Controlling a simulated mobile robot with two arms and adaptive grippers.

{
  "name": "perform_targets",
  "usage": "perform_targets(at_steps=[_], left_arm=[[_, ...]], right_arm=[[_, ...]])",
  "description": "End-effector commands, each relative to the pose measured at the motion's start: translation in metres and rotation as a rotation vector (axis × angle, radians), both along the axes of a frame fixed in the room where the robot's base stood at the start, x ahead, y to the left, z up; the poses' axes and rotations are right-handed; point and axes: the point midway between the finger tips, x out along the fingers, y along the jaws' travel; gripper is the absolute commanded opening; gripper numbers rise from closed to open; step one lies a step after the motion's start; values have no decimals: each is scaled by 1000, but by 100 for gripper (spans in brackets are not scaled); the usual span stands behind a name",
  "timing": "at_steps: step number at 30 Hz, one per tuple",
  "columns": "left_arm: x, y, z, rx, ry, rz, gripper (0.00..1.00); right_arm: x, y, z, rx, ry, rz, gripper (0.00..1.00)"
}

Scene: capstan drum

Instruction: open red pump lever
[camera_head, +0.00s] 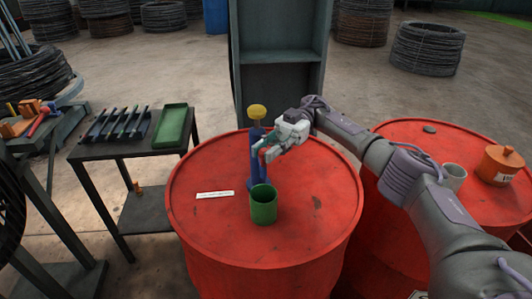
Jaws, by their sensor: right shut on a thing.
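A blue hand pump (256,160) with a yellow knob (257,112) on top stands upright on the red drum (325,215). My right gripper (266,153) reaches in from the right and is shut on the red pump lever at the pump's upper right side. The fingers cover most of the lever, so its exact angle is hard to tell. A green cup (264,207) stands on the drum just in front of the pump's foot. My left gripper is out of view.
A white label strip (215,195) lies on the drum, left of the cup. A second red drum (400,130) at right holds an orange canister (499,165) and a grey cup (453,177). A side table with a green tray (171,127) stands at left. A dark cabinet (277,85) stands behind.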

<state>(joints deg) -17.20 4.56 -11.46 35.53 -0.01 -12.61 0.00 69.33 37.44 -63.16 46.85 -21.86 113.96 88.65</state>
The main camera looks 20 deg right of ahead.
Motion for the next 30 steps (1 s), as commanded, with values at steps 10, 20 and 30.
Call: perform_targets(at_steps=[10, 20, 30], left_arm=[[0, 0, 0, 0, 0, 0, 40], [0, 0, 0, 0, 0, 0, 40], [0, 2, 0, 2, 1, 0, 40]], right_arm=[[0, 0, 3, 6, -4, 0, 28], [0, 0, 1, 2, -2, 0, 49], [0, 0, 32, 4, -7, 0, 49]])
